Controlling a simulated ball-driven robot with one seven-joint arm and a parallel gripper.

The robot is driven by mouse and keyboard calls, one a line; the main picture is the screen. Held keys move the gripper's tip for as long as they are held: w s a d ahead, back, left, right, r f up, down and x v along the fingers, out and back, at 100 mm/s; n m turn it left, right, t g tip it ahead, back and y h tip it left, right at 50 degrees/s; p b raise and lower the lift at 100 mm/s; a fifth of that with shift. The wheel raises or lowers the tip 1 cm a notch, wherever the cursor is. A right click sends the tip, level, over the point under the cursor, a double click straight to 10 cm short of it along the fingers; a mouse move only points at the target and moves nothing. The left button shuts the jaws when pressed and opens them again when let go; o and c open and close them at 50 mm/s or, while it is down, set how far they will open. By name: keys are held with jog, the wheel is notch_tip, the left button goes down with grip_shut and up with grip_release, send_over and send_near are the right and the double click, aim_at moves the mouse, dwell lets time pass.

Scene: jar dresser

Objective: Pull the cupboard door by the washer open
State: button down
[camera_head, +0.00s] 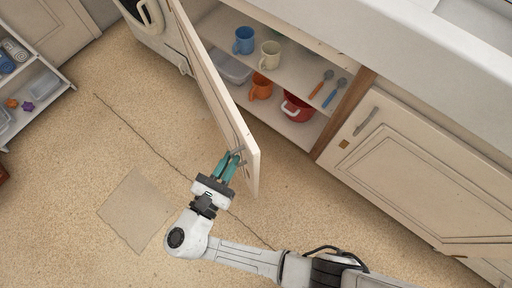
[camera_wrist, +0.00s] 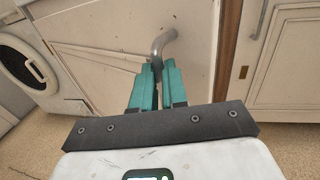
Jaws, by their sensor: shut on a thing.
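The cupboard door (camera_head: 215,88) beside the washer (camera_head: 150,22) stands wide open, swung out from its left side over the floor. Its metal handle (camera_wrist: 163,42) is a grey bar near the door's free edge. My gripper (camera_head: 232,158) has teal fingers shut on this handle; they also show in the wrist view (camera_wrist: 155,72). The washer's round door shows at the left of the wrist view (camera_wrist: 22,65). The part of the handle between the fingers is hidden.
Inside the cupboard are a blue mug (camera_head: 244,40), a cream mug (camera_head: 270,55), an orange mug (camera_head: 260,87), a red pot (camera_head: 296,108) and utensils. A closed door (camera_head: 420,165) is at right. An open shelf (camera_head: 40,90) stands at left. The floor between is mostly clear.

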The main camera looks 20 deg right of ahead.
jog(key=w+a+b, duration=0.1)
jog(key=a+b, duration=0.7)
jog(key=a, duration=1)
jog(key=shift+w+a+r, duration=0.15)
jog(key=shift+w+a, duration=0.1)
jog(key=shift+a, duration=0.05)
jog(key=c, duration=1.2)
grip_release()
jog(key=shift+o, duration=0.2)
jog(key=shift+s, duration=0.1)
jog(key=shift+s, duration=0.1)
jog(key=b+v, duration=0.2)
jog(key=v, duration=0.8)
jog(key=shift+s+a, duration=0.2)
jog(key=shift+a, duration=0.05)
jog(key=shift+c, duration=0.4)
